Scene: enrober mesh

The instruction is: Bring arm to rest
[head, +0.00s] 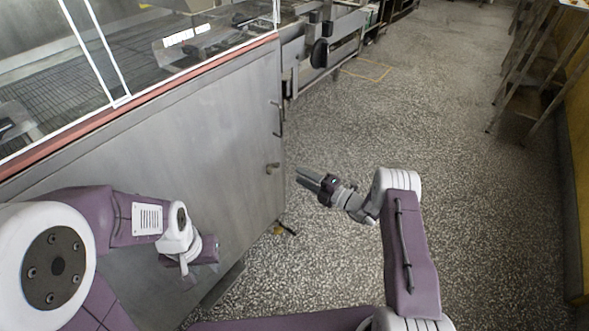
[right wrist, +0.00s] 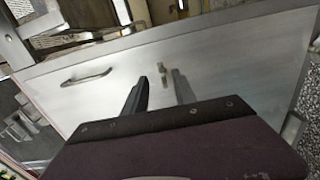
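My right arm comes in from the lower right and bends so that its gripper (head: 309,180) points left toward the steel cabinet (head: 215,130). In the right wrist view the two fingers of this gripper (right wrist: 160,92) stand apart with nothing between them. They are in the air in front of the cabinet face. My left arm is folded at the lower left. Its gripper (head: 188,272) hangs low near the cabinet, partly hidden by its own wrist, and its fingers are too unclear to judge. I see no object held by either arm.
The cabinet has a bar handle (head: 279,118) and a small latch (head: 272,168) near its right edge. A glass-sided machine with a mesh belt (head: 140,45) stands on top. Speckled floor (head: 470,240) is clear at right, with a metal rack (head: 530,90) beyond.

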